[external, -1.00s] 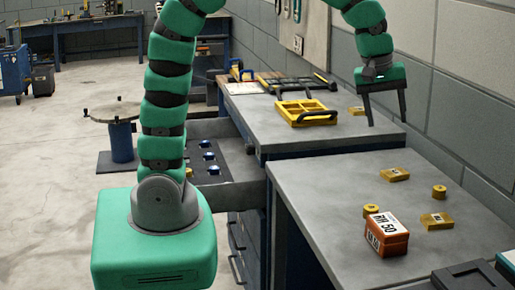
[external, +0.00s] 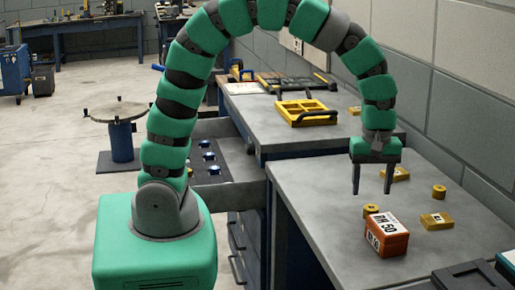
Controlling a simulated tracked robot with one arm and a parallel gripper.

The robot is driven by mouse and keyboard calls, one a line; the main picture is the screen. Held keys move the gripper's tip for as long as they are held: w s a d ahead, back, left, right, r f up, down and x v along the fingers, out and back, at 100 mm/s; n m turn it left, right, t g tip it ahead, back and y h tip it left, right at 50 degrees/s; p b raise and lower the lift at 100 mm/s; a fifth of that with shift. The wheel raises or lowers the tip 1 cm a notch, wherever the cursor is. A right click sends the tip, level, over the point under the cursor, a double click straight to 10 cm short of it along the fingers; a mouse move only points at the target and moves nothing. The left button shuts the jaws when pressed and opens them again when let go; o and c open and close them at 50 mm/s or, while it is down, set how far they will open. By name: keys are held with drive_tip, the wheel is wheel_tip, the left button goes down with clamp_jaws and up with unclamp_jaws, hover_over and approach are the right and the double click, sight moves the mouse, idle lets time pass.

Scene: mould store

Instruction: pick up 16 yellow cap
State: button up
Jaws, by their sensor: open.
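Two round yellow caps stand on the near grey bench: one (external: 439,192) at the right, and a smaller-looking one (external: 370,209) just behind an orange-brown box. Flat yellow blocks lie nearby: one (external: 436,221) to the right of the box and one (external: 401,174) farther back, partly hidden by my gripper. I cannot read a 16 on any of them. My gripper (external: 371,191) is open and empty, fingers pointing down. In the picture its fingertips are just above the cap behind the box; their height over the bench is hard to judge.
The orange-brown box (external: 388,240) with a white label stands close to that cap. A yellow tray (external: 305,112) and another yellow block (external: 355,111) are on the far bench. A wall (external: 470,120) runs along the right. The near bench's left part is clear.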

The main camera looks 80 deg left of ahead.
sight(371, 207)
drive_tip(key=shift+w+d+f+b, duration=0.1)
drive_tip(key=shift+w+f+b, duration=0.05)
drive_tip(key=shift+f, duration=1.15)
drive_tip(key=shift+w+d+f+b, duration=0.1)
drive_tip(key=shift+f+b, duration=0.05)
drive_tip(key=shift+f, duration=1.15)
drive_tip(key=c, duration=1)
